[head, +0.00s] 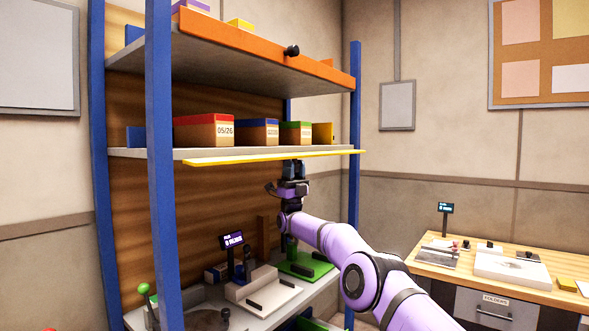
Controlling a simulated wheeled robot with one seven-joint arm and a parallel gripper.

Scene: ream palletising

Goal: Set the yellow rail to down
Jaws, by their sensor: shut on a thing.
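The yellow rail (230,158) is a long thin bar running along the front edge of the middle shelf (150,153). It lies at about the shelf's own level, and the boxes behind it show above it. My gripper (292,164) points up at the rail from below, right of its middle. It is shut on the rail, though its fingertips are small and dark and the grip itself is hard to make out.
Boxes with red (208,131), blue (257,132) and green (295,132) tops stand on the middle shelf. An orange rail (250,45) with a black knob fronts the upper shelf. A blue post (160,180) stands at the left. The lower shelf holds a small display (232,240) and a green board (305,265).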

